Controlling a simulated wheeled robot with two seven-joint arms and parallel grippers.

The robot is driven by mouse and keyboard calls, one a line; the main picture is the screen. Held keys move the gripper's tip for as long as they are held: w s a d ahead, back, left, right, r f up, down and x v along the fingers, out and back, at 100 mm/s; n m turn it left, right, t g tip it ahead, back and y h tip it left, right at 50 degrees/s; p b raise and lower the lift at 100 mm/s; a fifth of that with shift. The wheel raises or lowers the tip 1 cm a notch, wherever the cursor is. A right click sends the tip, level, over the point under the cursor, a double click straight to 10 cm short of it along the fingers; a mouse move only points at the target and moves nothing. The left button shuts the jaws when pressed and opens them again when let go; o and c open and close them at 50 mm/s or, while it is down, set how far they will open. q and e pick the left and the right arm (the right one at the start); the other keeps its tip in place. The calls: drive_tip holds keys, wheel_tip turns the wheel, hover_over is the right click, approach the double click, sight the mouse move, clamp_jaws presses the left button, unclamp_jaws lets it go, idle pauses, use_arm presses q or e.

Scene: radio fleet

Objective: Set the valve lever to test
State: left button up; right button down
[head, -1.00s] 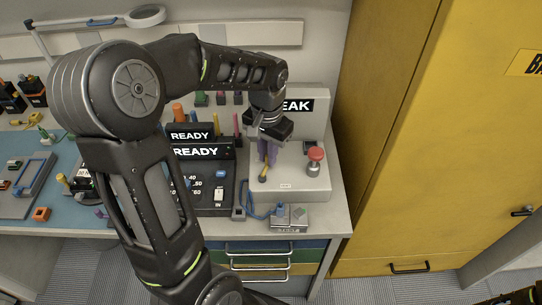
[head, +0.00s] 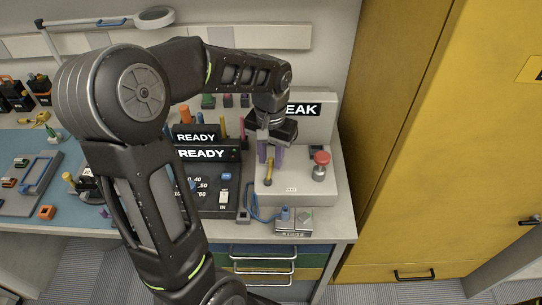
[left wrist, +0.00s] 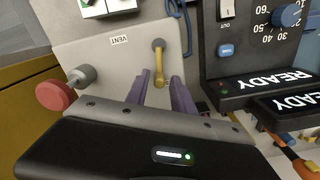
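The valve lever (head: 268,173) is a short brass-yellow handle on the pale grey box (head: 318,196). In the left wrist view the lever (left wrist: 159,65) runs from its round pivot straight towards my gripper. My left gripper (head: 271,157) is open, with its purple fingers pointing at the box. In the left wrist view the fingers of this gripper (left wrist: 160,84) stand on either side of the lever's free end, with gaps visible. A small VENT label (left wrist: 118,40) is beside the lever. No test mark is readable. My right gripper is out of view.
A red knob (head: 321,158) stands on the box right of the lever. A black READY panel (head: 207,185) with switches and a dial is close on the left. A blue cable (head: 254,207) runs along the box's front left. A yellow cabinet (head: 420,150) rises on the right.

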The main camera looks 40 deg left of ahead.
sight(271, 158)
use_arm(q)
drive_tip(key=shift+o, duration=0.5)
wheel_tip(271, 158, up, 8)
drive_tip(key=shift+f, duration=0.1)
idle(0.6)
